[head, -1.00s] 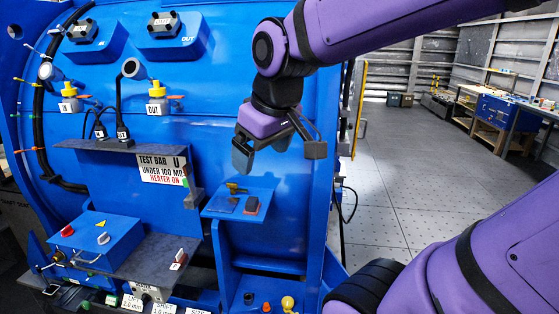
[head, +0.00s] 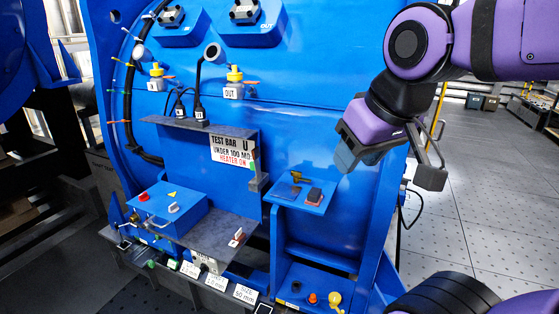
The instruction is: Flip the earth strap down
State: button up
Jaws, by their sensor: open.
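No part in the head view can be clearly picked out as the earth strap. A small green piece (head: 252,165) shows at the right edge of the test bar sign (head: 232,150), above a grey block (head: 259,183). A small brass-coloured piece (head: 296,177) and a dark block with a red base (head: 314,196) sit on the small blue shelf (head: 290,196). My gripper (head: 390,166) is open and empty, in front of the blue panel's right part, above and to the right of that shelf. It appears apart from everything.
A blue box (head: 168,207) with a red button and grey lever stands on the lower left ledge. Cables with plugs (head: 199,116) stand on the dark upper ledge. Several coloured knobs (head: 311,298) sit low down. Open floor (head: 470,200) lies to the right.

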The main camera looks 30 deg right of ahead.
aim_at(254, 165)
jog(key=j+z, duration=0.1)
jog(key=z, duration=0.25)
jog(key=i+j+z, duration=0.15)
jog(key=z, duration=0.2)
jog(key=j+z, duration=0.1)
jog(key=z, duration=0.25)
jog(key=i+j+z, duration=0.1)
jog(key=j+z, duration=0.25)
jog(key=j, duration=0.75)
jog(key=j+z, duration=0.3)
jog(key=j, duration=1.3)
jog(key=l, duration=0.75)
jog(key=i+u, duration=0.05)
